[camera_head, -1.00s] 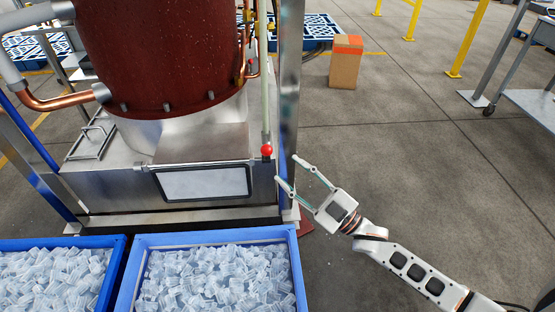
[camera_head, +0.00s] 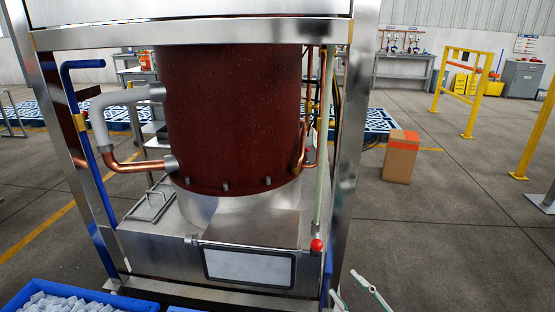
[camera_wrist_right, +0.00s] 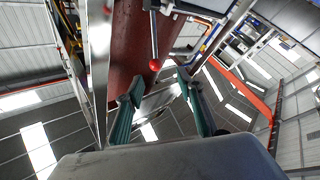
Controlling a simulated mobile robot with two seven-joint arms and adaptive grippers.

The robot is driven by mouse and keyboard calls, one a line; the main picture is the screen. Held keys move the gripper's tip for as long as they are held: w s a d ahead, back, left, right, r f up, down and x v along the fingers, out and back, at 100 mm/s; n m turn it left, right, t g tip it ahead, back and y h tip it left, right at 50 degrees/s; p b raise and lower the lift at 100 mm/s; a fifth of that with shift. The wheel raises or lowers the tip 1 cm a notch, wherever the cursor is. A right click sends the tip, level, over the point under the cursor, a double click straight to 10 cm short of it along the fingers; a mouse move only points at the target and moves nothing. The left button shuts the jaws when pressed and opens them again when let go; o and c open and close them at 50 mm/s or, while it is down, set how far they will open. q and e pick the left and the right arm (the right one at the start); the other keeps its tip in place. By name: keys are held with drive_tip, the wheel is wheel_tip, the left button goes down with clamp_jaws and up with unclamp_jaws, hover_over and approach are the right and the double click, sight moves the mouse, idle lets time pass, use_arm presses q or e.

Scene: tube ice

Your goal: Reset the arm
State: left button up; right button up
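My right gripper (camera_head: 355,288) shows only by its two fingers at the bottom edge of the head view, right of the machine's front post. The fingers are spread apart with nothing between them. In the right wrist view the open right gripper (camera_wrist_right: 160,95) points up toward a red ball knob (camera_wrist_right: 155,65) on a dark rod, which is beyond the fingertips and not touched. The red knob also shows in the head view (camera_head: 317,245) at the machine's lower right front. My left gripper is not in view.
The tube ice machine (camera_head: 232,130) with its dark red tank stands in a steel frame. A blue crate of ice (camera_head: 75,291) is at the bottom left. A cardboard box (camera_head: 401,157) stands on the floor to the right. Yellow barriers (camera_head: 456,93) are farther back. Open floor lies between.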

use_arm(q)
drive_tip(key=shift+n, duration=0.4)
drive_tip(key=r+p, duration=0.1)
drive_tip(key=p, duration=0.2)
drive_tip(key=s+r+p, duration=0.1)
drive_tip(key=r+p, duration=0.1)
drive_tip(key=p, duration=0.1)
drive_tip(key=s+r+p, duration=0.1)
drive_tip(key=p, duration=0.3)
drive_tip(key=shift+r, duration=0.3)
use_arm(e)
drive_tip(key=s+f+m+g+h, duration=0.3)
drive_tip(key=s+f+m+h, duration=0.1)
drive_tip(key=s, duration=0.8)
drive_tip(key=s+f+m+g+h, duration=0.4)
drive_tip(key=s+f+m+h, duration=0.1)
drive_tip(key=s, duration=0.8)
wheel_tip(320, 180, down, 2)
drive_tip(key=shift+f+m+h, duration=0.15)
drive_tip(key=shift+m+h, duration=0.15)
drive_tip(key=shift+h, duration=0.2)
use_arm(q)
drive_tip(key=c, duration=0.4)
use_arm(e)
drive_tip(key=shift+a, duration=0.1)
drive_tip(key=c, duration=0.3)
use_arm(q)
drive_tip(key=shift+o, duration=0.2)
use_arm(e)
drive_tip(key=shift+s, duration=0.1)
